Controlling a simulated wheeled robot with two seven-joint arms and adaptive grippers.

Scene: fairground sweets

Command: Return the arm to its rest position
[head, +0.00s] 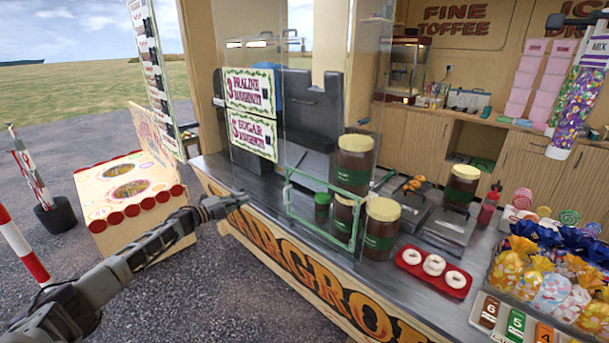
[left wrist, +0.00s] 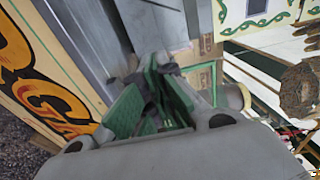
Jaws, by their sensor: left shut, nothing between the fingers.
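My left arm comes in from the lower left of the head view. Its gripper (head: 236,201) is at the front edge of the stall counter (head: 222,168), left of the green-framed glass panel (head: 320,212). The gripper is shut and empty. In the left wrist view the fingers (left wrist: 155,75) are together, with green pads, in front of the blurred grey counter top. From the head view I cannot tell whether the gripper touches the counter edge. My right gripper is not in view.
Jars with yellow lids (head: 382,228) stand behind and beside the glass. A red tray (head: 432,272) of white doughnuts lies to their right. A decorated box stand (head: 130,205) is left of the counter, and a red-and-white post (head: 20,245) stands farther left. The gravel between is open.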

